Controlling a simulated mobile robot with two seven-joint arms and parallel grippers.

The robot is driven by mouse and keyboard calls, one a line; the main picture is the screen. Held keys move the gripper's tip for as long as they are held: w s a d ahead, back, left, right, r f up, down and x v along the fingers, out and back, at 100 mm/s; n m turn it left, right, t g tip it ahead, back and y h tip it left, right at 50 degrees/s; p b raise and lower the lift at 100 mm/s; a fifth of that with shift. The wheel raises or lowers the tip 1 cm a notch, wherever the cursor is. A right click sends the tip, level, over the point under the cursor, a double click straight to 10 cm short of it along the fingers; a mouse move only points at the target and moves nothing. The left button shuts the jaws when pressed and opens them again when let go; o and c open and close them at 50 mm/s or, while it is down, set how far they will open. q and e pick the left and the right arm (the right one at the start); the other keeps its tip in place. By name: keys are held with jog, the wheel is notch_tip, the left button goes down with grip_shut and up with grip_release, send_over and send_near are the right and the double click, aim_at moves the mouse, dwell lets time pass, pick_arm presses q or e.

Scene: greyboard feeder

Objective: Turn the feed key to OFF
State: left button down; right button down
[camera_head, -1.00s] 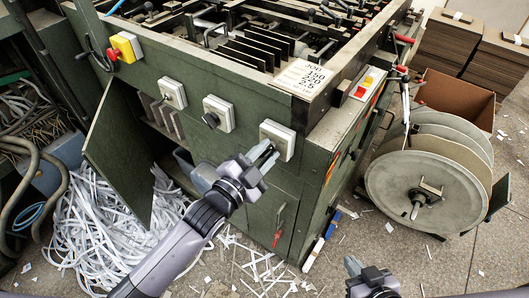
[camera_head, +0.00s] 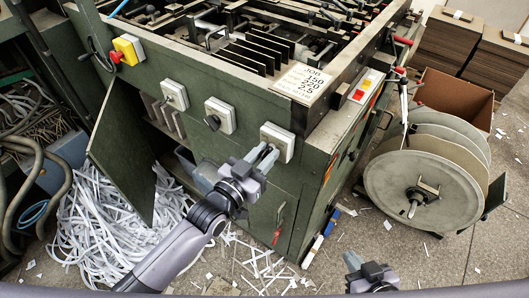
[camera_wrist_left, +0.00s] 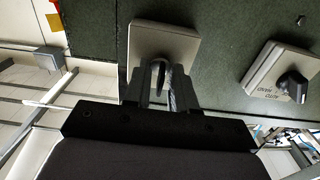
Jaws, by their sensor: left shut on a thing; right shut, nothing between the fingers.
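The feed key (camera_wrist_left: 158,72) shows in the left wrist view as a small dark, curved piece between my finger pads, in front of a pale square switch plate (camera_wrist_left: 178,38). In the head view this plate (camera_head: 277,138) is the rightmost of the row on the green machine front, and the gripper hides the key. My left gripper (camera_head: 264,157) is shut on the key; its fingers also show in the left wrist view (camera_wrist_left: 160,88). The key's exact angle and any OFF mark cannot be read. My right gripper (camera_head: 353,262) is shut and empty at the bottom, away from the machine.
Two more switch plates sit to the left: a black-knob HAND/AUTO one (camera_head: 220,115) and another (camera_head: 174,95). A yellow box with a red button (camera_head: 127,50) is further left. An open green door (camera_head: 120,150), paper strips (camera_head: 90,230) and a large reel (camera_head: 425,190) stand around.

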pick_arm(q)
jog(key=n, duration=0.4)
jog(key=shift+f+n, duration=0.1)
jog(key=shift+n, duration=0.2)
jog(key=n, duration=0.4)
jog(key=shift+n+b, duration=0.3)
jog(key=c, duration=1.3)
grip_release()
jog(key=shift+s+a, duration=0.1)
jog(key=v, duration=0.7)
